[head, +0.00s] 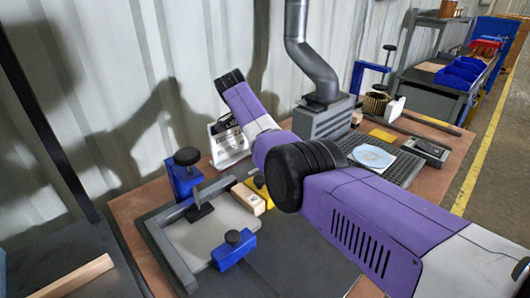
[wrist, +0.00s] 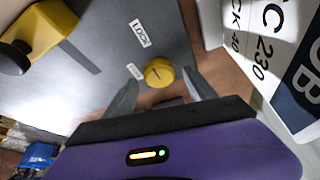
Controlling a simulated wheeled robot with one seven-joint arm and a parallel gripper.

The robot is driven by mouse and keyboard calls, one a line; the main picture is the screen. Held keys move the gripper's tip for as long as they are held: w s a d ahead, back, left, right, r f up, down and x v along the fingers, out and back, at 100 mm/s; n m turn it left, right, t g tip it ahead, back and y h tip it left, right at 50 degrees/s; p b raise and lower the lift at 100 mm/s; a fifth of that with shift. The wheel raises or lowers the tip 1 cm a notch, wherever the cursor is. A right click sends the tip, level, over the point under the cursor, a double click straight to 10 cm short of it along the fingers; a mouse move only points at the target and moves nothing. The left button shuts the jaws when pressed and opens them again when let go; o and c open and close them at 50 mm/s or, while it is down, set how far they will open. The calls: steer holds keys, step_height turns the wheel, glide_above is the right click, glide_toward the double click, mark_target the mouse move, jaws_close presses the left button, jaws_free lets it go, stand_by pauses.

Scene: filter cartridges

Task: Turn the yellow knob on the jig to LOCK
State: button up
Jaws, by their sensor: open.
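The yellow knob (wrist: 159,72) shows in the wrist view as a round cap on a grey plate. A label reading LOCK (wrist: 141,33) lies beyond it, and a second small label (wrist: 134,71), not readable, lies to its left. A faint dark line crosses the knob; I cannot tell for certain which label it points to. My gripper (wrist: 160,77) is open, with its two fingertips on either side of the knob. Contact with the knob cannot be told. In the head view my arm hides the knob and the gripper.
A yellow clamp with a black knob (wrist: 42,28) stands upper left in the wrist view. In the head view, blue clamps (head: 184,178) (head: 232,250) and a grey frame (head: 165,250) sit at the front left of the bench.

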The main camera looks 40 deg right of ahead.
steer(key=v, duration=0.7)
stand_by(0.4)
